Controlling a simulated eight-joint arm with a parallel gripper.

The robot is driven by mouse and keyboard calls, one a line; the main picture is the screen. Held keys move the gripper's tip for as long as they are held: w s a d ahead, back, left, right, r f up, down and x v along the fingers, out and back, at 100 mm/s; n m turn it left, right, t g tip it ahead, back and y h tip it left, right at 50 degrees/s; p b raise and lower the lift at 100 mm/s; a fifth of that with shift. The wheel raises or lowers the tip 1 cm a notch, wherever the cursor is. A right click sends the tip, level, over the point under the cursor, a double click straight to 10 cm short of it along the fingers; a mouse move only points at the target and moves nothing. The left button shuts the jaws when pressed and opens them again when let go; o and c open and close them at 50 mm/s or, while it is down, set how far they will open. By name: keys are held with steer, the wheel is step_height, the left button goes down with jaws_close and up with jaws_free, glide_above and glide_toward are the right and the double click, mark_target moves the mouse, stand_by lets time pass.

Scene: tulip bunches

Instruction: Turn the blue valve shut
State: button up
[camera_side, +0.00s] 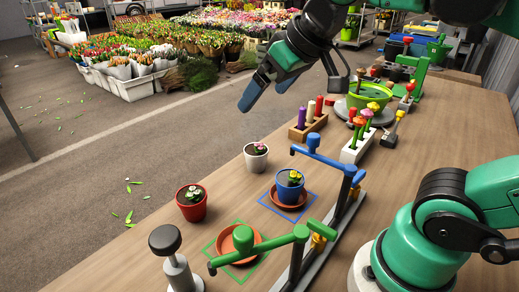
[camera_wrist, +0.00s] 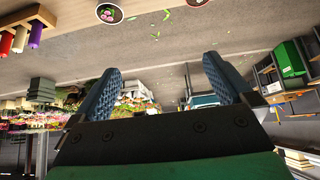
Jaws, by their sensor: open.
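The blue valve (camera_side: 330,160) is on the pipe rail at the right of the table in the side view. Its blue lever reaches out to the left, across the line of the rail, with an upright knob near its far end. My gripper (camera_side: 263,97) is high above the table's far left edge, up and left of the blue valve and well apart from it. Its two blue fingers are spread with nothing between them; they also show in the wrist view (camera_wrist: 160,68). The blue valve does not show in the wrist view.
A green valve (camera_side: 265,248) is on the same rail, nearer. A blue pot (camera_side: 290,186) on a saucer stands beside the blue lever. A red pot (camera_side: 191,204), a white pot (camera_side: 256,158) and a grey knobbed post (camera_side: 170,255) stand left. A candle rack (camera_side: 308,127) is behind.

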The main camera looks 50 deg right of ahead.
steer(key=s+d+g+h, duration=0.1)
steer(key=s+d+g, duration=0.25)
steer(key=d, duration=0.55)
steer(key=m+g+y, duration=0.1)
steer(key=m+g, duration=0.1)
steer(key=g, duration=0.2)
glide_above(358, 175)
steer(key=shift+n, duration=0.3)
step_height(358, 175, down, 13)
steer(key=shift+r, duration=0.2)
steer(key=shift+f, duration=3.15)
steer(key=c, duration=1.2)
steer(key=shift+c, duration=0.2)
